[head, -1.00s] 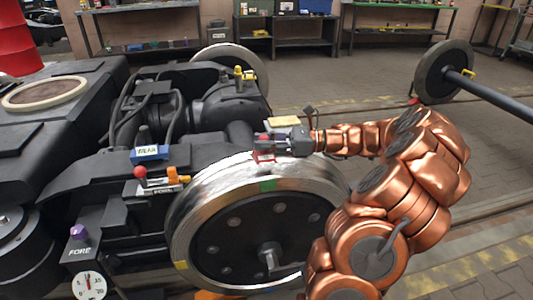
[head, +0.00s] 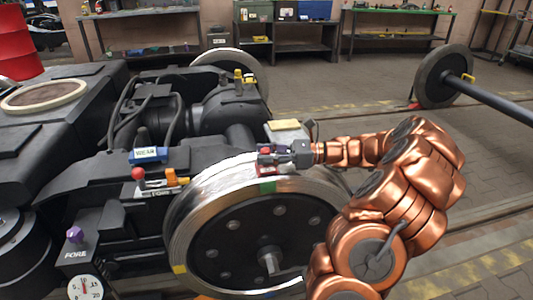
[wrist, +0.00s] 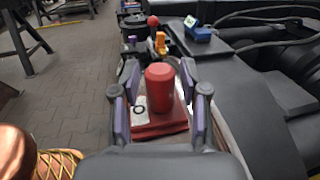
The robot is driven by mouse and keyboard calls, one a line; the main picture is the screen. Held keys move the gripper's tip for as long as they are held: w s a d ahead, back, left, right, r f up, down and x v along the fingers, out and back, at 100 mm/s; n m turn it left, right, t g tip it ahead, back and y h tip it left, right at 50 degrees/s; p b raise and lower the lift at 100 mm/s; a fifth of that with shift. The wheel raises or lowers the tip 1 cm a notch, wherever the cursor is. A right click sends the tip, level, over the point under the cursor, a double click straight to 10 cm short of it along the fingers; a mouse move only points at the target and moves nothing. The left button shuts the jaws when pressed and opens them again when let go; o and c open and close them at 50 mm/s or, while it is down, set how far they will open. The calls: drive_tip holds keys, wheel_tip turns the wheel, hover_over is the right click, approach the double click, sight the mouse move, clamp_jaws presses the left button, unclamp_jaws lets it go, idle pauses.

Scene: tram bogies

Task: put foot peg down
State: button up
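The foot peg appears to be the red piece (wrist: 160,88) in the wrist view, an upright red cylinder on a flat red base with a white label. I cannot tell whether the base touches the rim.
A red-knobbed lever (head: 139,174) with an orange part and a blue WEAR block (head: 148,155) sit left of the wheel. A loose wheelset (head: 445,75) stands far right. Dark bogie parts fill the left.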

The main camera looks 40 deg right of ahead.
drive_tip(key=shift+o, duration=0.3)
drive_tip(key=shift+r, duration=0.15)
drive_tip(key=p+v, duration=0.3)
drive_tip(key=v, duration=0.9)
drive_tip(key=shift+a, duration=0.1)
